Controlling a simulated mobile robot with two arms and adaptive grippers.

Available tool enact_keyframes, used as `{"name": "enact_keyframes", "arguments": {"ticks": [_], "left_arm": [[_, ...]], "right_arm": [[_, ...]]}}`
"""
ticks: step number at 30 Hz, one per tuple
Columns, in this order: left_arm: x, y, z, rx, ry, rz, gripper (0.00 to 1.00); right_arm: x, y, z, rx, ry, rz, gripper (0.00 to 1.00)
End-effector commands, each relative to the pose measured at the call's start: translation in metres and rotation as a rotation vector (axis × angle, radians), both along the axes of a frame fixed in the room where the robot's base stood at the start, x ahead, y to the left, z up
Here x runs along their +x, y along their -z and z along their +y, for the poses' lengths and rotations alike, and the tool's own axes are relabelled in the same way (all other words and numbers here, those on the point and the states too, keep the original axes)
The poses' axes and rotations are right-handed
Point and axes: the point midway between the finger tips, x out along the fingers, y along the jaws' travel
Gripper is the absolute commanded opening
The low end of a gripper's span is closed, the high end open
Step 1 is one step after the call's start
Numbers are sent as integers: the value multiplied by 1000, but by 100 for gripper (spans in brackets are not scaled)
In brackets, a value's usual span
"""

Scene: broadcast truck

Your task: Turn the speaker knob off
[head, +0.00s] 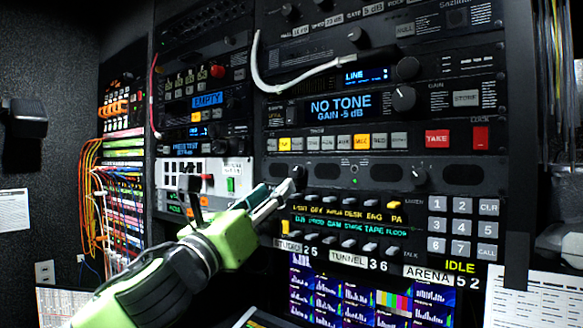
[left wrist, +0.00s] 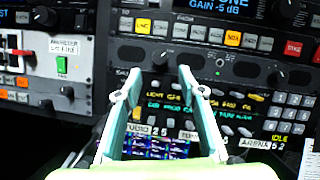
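The speaker panel (head: 385,174) is a dark strip with oval grilles, a small green light and two dark knobs. Its left knob (head: 298,174) is beside my left gripper's fingertips (head: 278,190) in the head view. In the left wrist view this left knob (left wrist: 166,60) shows just beyond the gap between the fingertips (left wrist: 160,78). The fingers are apart with nothing between them, so the gripper is open. I cannot tell whether a fingertip touches the knob. The right knob (head: 418,177) of the panel is clear of the gripper. My right gripper is not in view.
The intercom panel (head: 345,222) with several small knobs and lit labels is just below. A row of lit buttons (head: 340,141) is just above. A white cable (head: 290,88) hangs across the upper units. A white panel with switches (head: 222,180) is left of the fingers.

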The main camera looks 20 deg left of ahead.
Motion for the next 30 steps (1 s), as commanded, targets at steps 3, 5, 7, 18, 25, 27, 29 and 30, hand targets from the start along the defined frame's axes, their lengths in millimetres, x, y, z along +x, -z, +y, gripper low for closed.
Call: {"name": "enact_keyframes", "arguments": {"ticks": [3, 5, 7, 18, 25, 27, 29, 30], "left_arm": [[25, -15, -7, -3, 2, 3, 37], [36, -19, -9, -4, 2, 3, 37], [47, -23, -12, -3, 2, 3, 37], [73, -30, -18, 0, 1, 1, 37], [73, -30, -18, 0, 1, 1, 37], [73, -30, -18, 0, 1, 1, 18], [73, -30, -18, 0, 1, 1, 3], [73, -30, -18, -1, 1, 1, 0]], "right_arm": [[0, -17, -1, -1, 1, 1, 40], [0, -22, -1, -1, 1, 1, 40], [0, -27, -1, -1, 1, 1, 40], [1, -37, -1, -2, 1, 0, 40], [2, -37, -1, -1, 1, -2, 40], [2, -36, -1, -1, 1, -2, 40], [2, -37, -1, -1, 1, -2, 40], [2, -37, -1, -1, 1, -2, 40]]}}
